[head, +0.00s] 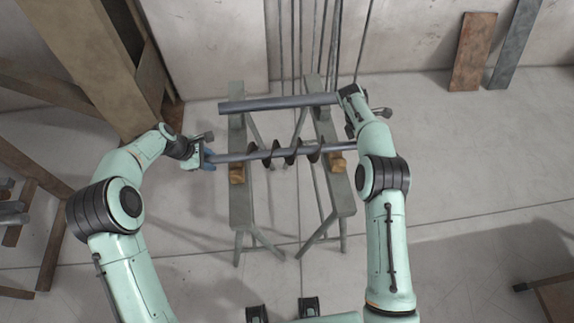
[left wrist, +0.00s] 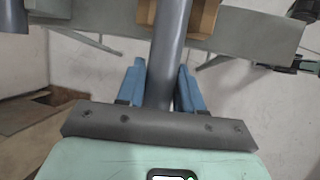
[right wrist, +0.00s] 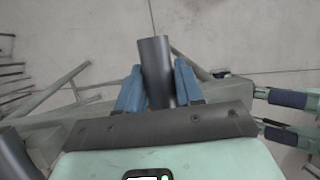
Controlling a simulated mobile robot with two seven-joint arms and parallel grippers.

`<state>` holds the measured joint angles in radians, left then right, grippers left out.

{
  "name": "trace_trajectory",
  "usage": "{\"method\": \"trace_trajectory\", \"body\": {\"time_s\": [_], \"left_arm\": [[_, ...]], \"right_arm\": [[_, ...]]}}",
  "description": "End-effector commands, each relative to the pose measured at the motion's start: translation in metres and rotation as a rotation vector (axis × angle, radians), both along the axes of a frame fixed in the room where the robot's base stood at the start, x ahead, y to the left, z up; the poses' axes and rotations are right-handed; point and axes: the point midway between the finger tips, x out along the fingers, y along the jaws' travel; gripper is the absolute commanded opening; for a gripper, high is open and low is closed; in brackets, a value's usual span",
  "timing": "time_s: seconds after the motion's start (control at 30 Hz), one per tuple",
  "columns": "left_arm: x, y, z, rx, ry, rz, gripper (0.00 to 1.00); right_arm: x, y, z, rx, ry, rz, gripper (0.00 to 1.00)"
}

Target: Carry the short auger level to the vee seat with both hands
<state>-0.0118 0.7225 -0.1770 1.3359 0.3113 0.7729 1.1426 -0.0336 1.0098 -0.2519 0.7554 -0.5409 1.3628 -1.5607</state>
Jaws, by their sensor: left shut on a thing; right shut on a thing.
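The auger (head: 283,154) is a grey shaft with dark spiral flights in its middle. It spans my two grippers across both trestles; its right end is slightly higher in the head picture, and I cannot tell if that is tilt. My left gripper (head: 207,158) is shut on its left end, with blue fingers on either side of the shaft (left wrist: 168,60). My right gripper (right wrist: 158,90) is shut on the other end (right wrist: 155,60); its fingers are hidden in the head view. Wooden blocks (head: 237,174) (head: 338,184) on the trestles, apparently the vee seat, show just in front of the shaft. Contact is unclear.
A plain grey bar (head: 278,103) lies across the far part of the trestles, behind the auger. The left trestle (head: 241,212) and right trestle (head: 343,205) stand on open floor. Timber frames (head: 100,55) are at left. Boards (head: 472,52) lean on the back wall.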

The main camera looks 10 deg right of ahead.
Motion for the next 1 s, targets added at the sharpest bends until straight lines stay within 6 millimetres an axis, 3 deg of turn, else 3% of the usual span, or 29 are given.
{"method": "trace_trajectory", "body": {"time_s": [0.27,1.0], "left_arm": [[0.001,-0.001,-0.003,-0.001,-0.004,0.000,0.00],[0.002,-0.001,-0.037,-0.002,-0.004,0.000,0.00]], "right_arm": [[0.001,0.000,-0.003,-0.001,-0.004,0.000,0.00],[0.001,0.000,-0.038,-0.001,-0.004,-0.001,0.00]]}}
